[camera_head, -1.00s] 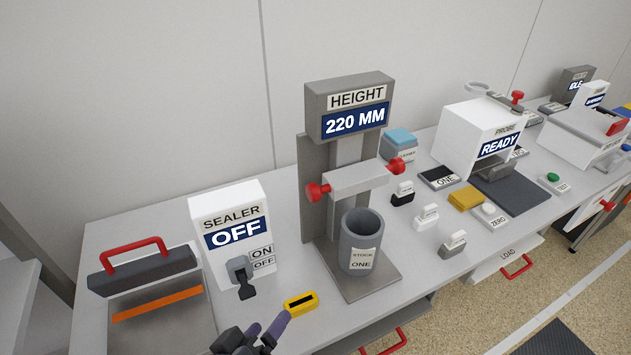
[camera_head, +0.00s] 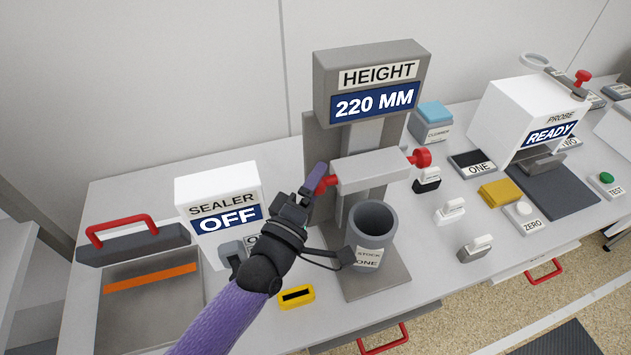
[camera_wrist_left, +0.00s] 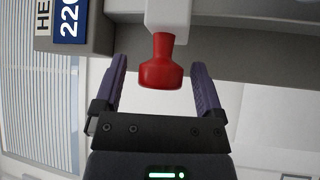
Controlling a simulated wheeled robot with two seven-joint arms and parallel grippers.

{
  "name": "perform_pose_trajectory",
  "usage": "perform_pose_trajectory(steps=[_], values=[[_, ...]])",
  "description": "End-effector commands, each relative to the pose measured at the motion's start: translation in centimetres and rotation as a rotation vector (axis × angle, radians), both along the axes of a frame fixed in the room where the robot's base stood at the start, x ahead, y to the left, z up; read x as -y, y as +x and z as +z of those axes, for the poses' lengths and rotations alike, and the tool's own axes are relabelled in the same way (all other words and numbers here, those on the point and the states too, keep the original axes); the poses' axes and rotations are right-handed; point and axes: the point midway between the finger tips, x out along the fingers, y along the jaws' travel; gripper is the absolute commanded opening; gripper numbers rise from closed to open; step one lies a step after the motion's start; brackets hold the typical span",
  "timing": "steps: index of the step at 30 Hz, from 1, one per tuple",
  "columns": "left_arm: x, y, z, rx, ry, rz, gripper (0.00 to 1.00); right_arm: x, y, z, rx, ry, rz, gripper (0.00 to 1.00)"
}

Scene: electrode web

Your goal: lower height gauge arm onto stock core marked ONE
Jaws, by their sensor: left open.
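The height gauge (camera_head: 368,88) stands on the bench and its display reads 220 MM. Its grey sliding arm (camera_head: 370,170) has a red knob at each end and sits above the stock core (camera_head: 372,235) marked ONE, a grey hollow cylinder standing upright on the gauge's base. My left gripper (camera_head: 318,182) is at the left red knob. In the left wrist view the red knob (camera_wrist_left: 161,65) is between the open fingers, with a gap on each side. My gripper and wrist hide part of the gauge's lower left side. My right gripper is not in view.
The white sealer box (camera_head: 218,205) reading OFF stands left of my wrist. A yellow slotted block (camera_head: 296,297) lies near the bench's front. Small blocks (camera_head: 450,211) and the probe box (camera_head: 530,115) reading READY are to the right.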

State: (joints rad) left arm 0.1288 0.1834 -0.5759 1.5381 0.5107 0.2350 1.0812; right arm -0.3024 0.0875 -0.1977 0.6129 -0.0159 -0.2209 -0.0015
Motion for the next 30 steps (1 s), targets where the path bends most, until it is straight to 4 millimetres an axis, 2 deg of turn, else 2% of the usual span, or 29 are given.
perform_pose_trajectory(steps=[7, 18, 20, 30], values=[[0.06, 0.11, 0.04, 0.0, 0.0, 0.0, 0.89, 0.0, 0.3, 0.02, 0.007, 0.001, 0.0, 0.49], [0.03, 0.08, 0.02, 0.0, 0.001, 0.0, 0.11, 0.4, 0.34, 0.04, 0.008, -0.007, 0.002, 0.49], [0.03, 0.08, 0.02, 0.0, 0.001, 0.0, 0.0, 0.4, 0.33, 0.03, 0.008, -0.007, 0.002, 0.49], [0.03, 0.09, -0.22, 0.0, 0.001, 0.0, 0.0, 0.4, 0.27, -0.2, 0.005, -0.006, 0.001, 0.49]])
